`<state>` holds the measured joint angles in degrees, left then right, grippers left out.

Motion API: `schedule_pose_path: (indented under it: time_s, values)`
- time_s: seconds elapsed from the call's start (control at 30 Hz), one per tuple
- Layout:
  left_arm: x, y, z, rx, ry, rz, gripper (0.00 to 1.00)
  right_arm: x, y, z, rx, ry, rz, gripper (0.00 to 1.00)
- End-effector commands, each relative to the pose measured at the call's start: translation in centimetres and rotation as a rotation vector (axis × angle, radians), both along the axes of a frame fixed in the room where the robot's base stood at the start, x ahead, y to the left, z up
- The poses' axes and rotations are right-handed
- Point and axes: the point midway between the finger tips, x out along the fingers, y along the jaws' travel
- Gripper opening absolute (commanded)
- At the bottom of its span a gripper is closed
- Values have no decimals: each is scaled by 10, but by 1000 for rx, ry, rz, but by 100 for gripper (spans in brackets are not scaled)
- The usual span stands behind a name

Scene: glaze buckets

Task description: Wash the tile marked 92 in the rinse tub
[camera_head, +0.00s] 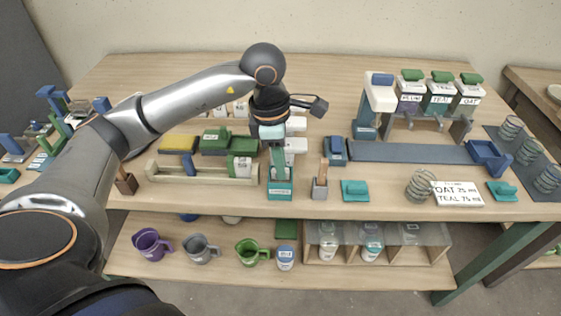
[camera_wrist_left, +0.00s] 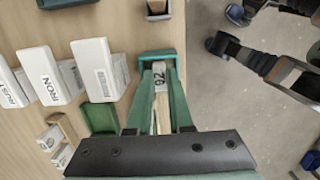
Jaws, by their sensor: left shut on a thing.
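My left gripper (camera_head: 278,167) is shut on a pale tile marked 92 (camera_wrist_left: 159,80), held between its green fingers in the left wrist view. The fingers point down at a small teal tub (camera_head: 280,188) with a label on its front, near the table's front edge. The tub (camera_wrist_left: 147,56) also shows around the fingertips in the left wrist view. The tile's far end is at or inside the tub's mouth; I cannot tell how deep. In the head view the gripper hides most of the tile. My right gripper is not in view.
White boxes (camera_wrist_left: 92,68) stand close by. Labelled buckets (camera_head: 440,98) stand back right.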

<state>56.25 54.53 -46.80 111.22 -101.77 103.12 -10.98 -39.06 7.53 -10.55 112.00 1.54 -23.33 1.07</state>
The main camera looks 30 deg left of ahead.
Motion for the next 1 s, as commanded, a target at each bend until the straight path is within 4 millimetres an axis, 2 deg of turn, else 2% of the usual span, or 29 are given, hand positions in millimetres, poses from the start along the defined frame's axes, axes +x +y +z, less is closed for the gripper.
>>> schedule_pose_path:
  time_s: [0.03,0.17,1.0]
  values:
    - [0,0,-3,1,-1,0,0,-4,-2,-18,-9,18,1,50]
    - [0,0,-2,1,-1,0,0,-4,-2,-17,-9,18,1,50]
    - [0,0,50,0,-1,0,0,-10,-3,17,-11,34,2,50]
